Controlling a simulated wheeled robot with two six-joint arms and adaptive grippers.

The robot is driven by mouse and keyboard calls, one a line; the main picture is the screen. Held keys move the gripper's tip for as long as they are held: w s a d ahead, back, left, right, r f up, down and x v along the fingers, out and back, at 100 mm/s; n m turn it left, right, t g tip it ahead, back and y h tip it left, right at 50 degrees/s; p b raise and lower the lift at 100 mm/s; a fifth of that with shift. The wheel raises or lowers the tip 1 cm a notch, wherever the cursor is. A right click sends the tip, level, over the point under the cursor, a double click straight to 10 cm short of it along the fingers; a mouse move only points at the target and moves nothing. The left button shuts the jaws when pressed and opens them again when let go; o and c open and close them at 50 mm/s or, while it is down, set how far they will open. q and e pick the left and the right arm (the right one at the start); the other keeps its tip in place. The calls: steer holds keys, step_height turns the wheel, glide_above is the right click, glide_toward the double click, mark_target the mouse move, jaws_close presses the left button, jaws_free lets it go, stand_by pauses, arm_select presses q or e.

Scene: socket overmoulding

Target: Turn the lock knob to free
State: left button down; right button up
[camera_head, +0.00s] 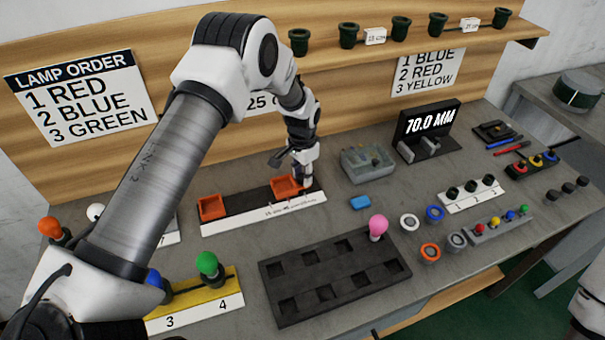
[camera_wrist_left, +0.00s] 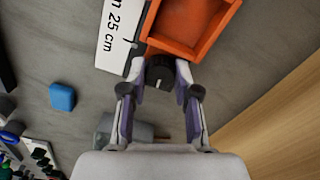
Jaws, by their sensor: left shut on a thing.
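My left gripper (camera_head: 304,182) is at the right end of a dark rail with a white scale strip (camera_head: 265,213). In the left wrist view, its two fingers (camera_wrist_left: 159,78) are shut on a black round knob (camera_wrist_left: 158,69), one finger on each side. A short pale line shows on the knob, running toward my palm. The knob is beside an orange bin (camera_wrist_left: 195,25), which also shows in the head view (camera_head: 287,186). In the head view the knob is hidden by my gripper. I cannot read any lock or free mark. My right gripper is not in view.
A second orange bin (camera_head: 211,207) is at the rail's left end. A blue block (camera_head: 360,202) and a grey fixture (camera_head: 367,163) are close to the right. A dark tray (camera_head: 335,275) with square pockets lies in front. A display (camera_head: 428,123) reads 70.0 MM.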

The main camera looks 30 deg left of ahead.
arm_select(q)
steer(key=c, duration=1.1)
jaws_free()
steer(key=shift+c, duration=0.2)
step_height(320, 180, up, 12)
steer(key=shift+f, duration=0.1)
